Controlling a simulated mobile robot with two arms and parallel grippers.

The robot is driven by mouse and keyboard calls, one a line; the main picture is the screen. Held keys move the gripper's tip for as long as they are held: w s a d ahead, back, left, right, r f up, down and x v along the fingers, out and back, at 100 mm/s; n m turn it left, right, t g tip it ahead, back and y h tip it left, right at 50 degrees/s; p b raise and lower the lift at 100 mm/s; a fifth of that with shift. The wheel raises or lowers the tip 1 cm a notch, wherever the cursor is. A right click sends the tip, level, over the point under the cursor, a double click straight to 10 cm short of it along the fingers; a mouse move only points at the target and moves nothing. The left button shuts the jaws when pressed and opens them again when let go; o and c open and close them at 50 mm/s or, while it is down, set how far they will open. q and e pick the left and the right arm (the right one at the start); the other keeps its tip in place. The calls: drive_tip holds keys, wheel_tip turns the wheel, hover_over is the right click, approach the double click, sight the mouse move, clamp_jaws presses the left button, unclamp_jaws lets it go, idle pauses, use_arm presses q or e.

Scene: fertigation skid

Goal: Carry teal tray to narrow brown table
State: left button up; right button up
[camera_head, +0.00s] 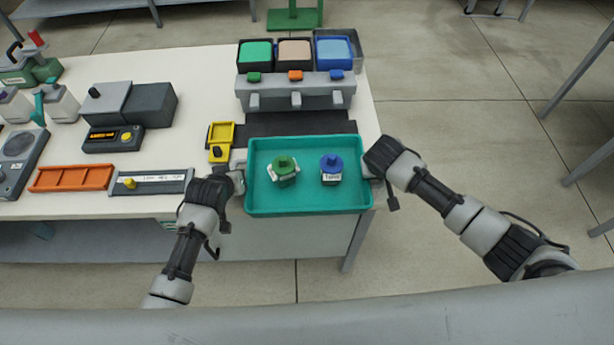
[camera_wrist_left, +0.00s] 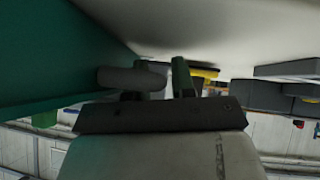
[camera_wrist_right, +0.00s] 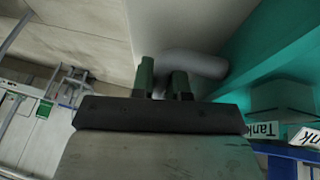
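The teal tray (camera_head: 258,208) lies at the front right corner of the white table, its front edge near the table's front edge. I cannot tell whether it touches the tabletop. In it stand a green-topped container (camera_head: 284,170) and a blue-topped container (camera_head: 331,170) with a label. My left gripper (camera_head: 238,178) is at the grey handle on the tray's left side; this handle also shows in the left wrist view (camera_wrist_left: 130,78). My right gripper (camera_head: 368,172) is at the right handle, seen in the right wrist view (camera_wrist_right: 197,64). The handles partly hide the fingers, so their grip is unclear. I cannot identify a narrow brown table.
Behind the tray are a dark mat (camera_head: 300,123) and a grey rack (camera_head: 296,90) with coloured bins. A yellow holder (camera_head: 221,135) stands close to the tray's left. Devices and an orange tray (camera_head: 72,178) fill the left. Open floor (camera_head: 450,130) lies right; grey table legs stand farther right.

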use_arm(q)
clamp_jaws()
use_arm(e)
clamp_jaws()
use_arm(q)
drive_tip(key=shift+r, duration=0.1)
use_arm(e)
drive_tip(key=shift+r, duration=0.1)
